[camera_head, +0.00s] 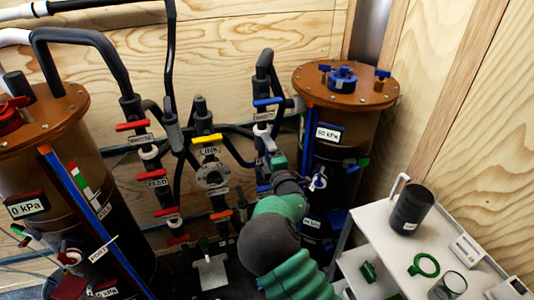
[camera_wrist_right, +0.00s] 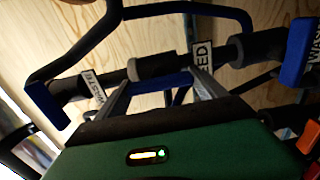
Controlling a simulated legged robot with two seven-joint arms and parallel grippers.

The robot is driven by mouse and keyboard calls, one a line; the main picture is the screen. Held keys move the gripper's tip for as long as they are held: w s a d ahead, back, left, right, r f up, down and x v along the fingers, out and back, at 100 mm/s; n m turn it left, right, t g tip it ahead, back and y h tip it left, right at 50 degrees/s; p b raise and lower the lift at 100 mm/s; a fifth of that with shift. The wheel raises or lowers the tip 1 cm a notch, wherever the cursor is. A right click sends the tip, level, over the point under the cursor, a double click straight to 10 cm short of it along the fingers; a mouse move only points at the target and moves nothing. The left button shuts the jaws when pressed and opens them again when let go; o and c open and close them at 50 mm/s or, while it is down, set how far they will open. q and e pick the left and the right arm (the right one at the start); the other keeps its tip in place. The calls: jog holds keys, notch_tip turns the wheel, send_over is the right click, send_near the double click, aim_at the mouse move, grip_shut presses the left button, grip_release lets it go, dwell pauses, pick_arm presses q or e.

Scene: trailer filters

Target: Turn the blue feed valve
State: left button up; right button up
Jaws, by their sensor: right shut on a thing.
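The blue feed valve shows in the right wrist view as a blue handle (camera_wrist_right: 160,83) on the dark pipe, beside a FEED label (camera_wrist_right: 201,60). My right gripper (camera_wrist_right: 163,92) has one finger on each side of this handle and is shut on it. In the head view my right gripper (camera_head: 269,148) reaches up to the blue-handled pipe column, and its fingers and hand hide the feed handle there. My left gripper is in neither view.
A blue handle (camera_head: 267,101) sits above my gripper and another (camera_head: 264,188) below it. Columns with red handles (camera_head: 132,126) and a yellow handle (camera_head: 206,138) stand to the left. The right tank (camera_head: 345,88) is close by; a white shelf (camera_head: 368,228) stands at the right.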

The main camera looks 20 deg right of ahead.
jog(key=shift+s+a+f, duration=0.1)
jog(key=shift+a+f, duration=0.1)
jog(key=shift+f, duration=0.2)
jog(key=o, duration=1.1)
jog(key=shift+o, duration=1.1)
jog(key=shift+r, duration=0.2)
